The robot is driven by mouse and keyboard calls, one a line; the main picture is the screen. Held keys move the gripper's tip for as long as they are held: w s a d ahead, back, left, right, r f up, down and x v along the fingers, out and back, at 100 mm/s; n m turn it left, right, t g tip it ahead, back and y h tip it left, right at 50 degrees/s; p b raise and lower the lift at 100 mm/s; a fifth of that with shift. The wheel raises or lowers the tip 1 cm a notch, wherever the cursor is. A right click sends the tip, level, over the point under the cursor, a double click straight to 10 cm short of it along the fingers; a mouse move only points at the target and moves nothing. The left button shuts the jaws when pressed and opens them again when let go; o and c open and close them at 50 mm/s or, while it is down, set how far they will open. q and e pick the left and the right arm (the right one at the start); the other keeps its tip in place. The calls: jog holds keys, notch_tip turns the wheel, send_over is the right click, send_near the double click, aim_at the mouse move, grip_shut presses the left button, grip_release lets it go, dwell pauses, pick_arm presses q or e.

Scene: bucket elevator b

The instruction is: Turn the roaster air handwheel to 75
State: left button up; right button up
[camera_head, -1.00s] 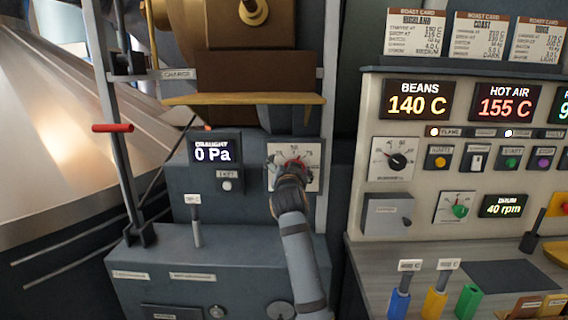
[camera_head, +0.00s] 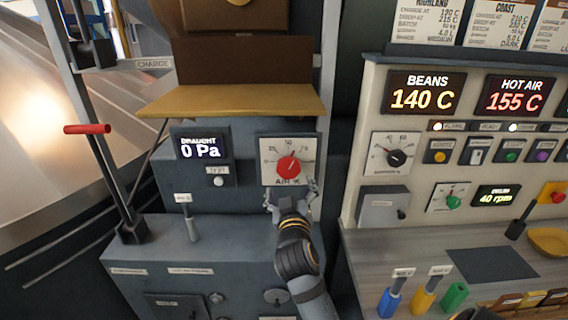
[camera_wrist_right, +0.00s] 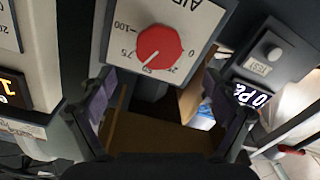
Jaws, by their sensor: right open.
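The roaster air handwheel is a round red knob (camera_head: 289,167) on a white square dial plate (camera_head: 266,178) marked AIR. Its white pointer line stands near the 50 mark, apparently slightly toward 75. The knob also shows in the right wrist view (camera_wrist_right: 161,46), with the scale from 0 to 100 around it. My right gripper (camera_head: 291,191) is open just below the knob in the head view, with nothing between its fingers. In the wrist view its two fingers (camera_wrist_right: 158,82) are spread apart, clear of the knob. My left gripper is not in view.
A draught display (camera_head: 200,146) reading 0 Pa and a small button (camera_head: 219,181) sit left of the dial. A brass-coloured shelf (camera_head: 235,101) juts out above it. A lever with a red handle (camera_head: 87,129) stands at left. A control panel (camera_head: 365,170) stands at right.

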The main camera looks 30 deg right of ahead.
aim_at(289, 170)
jog(key=p+x, duration=0.3)
jog(key=x, duration=0.6)
jog(key=shift+w+d, duration=0.2)
jog(key=shift+d, duration=0.05)
jog(key=shift+w+d+f, duration=0.1)
jog(key=shift+w+d, duration=0.05)
jog(key=shift+w, duration=0.1)
